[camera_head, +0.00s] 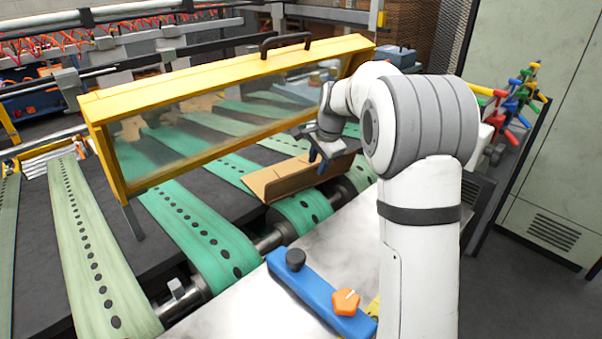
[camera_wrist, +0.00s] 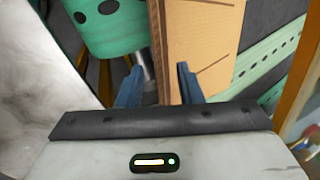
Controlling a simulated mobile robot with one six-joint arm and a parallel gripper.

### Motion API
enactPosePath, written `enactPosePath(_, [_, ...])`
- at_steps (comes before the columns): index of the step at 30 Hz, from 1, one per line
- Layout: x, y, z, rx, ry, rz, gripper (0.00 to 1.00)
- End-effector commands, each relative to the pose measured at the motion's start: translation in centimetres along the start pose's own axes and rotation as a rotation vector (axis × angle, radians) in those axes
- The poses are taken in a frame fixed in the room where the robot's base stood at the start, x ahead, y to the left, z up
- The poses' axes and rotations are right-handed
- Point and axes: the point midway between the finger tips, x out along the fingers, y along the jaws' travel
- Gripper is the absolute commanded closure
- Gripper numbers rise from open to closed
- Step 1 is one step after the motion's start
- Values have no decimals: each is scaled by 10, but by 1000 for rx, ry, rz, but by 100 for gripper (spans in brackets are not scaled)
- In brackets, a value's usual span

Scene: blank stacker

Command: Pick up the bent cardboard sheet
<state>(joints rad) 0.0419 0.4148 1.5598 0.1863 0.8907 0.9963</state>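The bent cardboard sheet (camera_head: 290,180) is brown and folded along its length. It lies on the green perforated belts near the rollers, in front of the yellow-framed window. In the wrist view the cardboard (camera_wrist: 205,40) runs from the top edge down to my gripper. My gripper (camera_head: 318,163) is at the sheet's right part in the head view. In the wrist view its two blue fingers (camera_wrist: 158,82) stand apart, with the sheet's near end and folded edge between or just beyond them. I cannot tell whether the fingers touch the sheet.
A yellow-framed clear guard (camera_head: 220,108) stands over the belts behind the sheet. Green belts (camera_head: 205,235) and metal rollers (camera_head: 270,240) lie around it. A blue bar with an orange knob (camera_head: 345,301) sits on the pale metal surface in front.

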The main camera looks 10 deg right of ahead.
Motion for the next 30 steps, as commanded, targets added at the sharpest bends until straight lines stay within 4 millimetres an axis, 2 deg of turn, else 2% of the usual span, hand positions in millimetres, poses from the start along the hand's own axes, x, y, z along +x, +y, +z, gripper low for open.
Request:
enactPosePath(7, [34,1,1,1,-2,2,67])
enactPosePath(16, [38,1,1,0,0,0,68])
enactPosePath(27, [38,1,0,1,1,0,98])
enactPosePath(30, [38,1,0,1,1,0,100])
